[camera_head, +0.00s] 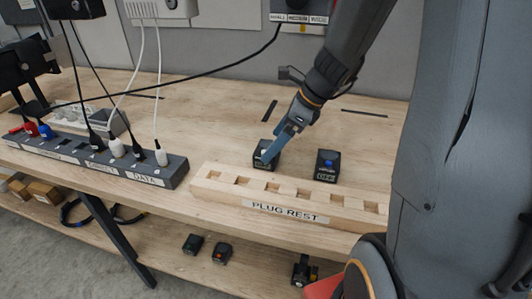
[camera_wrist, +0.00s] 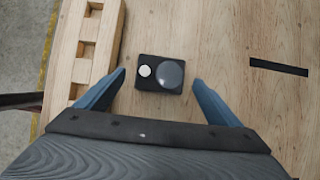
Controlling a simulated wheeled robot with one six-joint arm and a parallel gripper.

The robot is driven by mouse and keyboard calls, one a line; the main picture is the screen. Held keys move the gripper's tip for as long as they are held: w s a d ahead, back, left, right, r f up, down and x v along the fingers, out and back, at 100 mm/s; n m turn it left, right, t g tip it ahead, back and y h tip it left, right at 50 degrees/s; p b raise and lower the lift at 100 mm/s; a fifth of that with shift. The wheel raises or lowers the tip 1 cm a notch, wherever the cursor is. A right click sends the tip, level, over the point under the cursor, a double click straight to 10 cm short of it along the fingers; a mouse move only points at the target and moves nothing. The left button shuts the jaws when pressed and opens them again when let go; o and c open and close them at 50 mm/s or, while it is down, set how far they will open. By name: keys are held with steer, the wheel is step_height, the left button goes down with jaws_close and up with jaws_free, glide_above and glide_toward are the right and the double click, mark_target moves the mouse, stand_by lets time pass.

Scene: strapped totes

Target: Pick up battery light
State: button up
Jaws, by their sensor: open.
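A small black block with a round grey lens and a white round button, which looks like the battery light (camera_wrist: 161,73), lies on the wooden bench between my gripper's fingertips (camera_wrist: 158,78) in the wrist view. In the head view the black block (camera_head: 262,163) is partly hidden by my gripper (camera_head: 270,154), which reaches down to it from the upper right. My blue fingers are open, one on each side, with a gap to the block on both sides. I cannot tell the exact height of the fingertips.
The wooden plug rest (camera_head: 225,192) lies in front, close to the block. A dark socket strip (camera_head: 172,176) with plugs and cables is at left. Black items (camera_head: 193,243) lie on the lower shelf.

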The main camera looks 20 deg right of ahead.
steer(key=x, duration=0.4)
steer(key=shift+w+a+f, duration=0.15)
steer(key=shift+a+f, duration=0.05)
steer(key=shift+f, duration=0.1)
steer(key=shift+c, duration=0.3)
steer(key=c, duration=1.4)
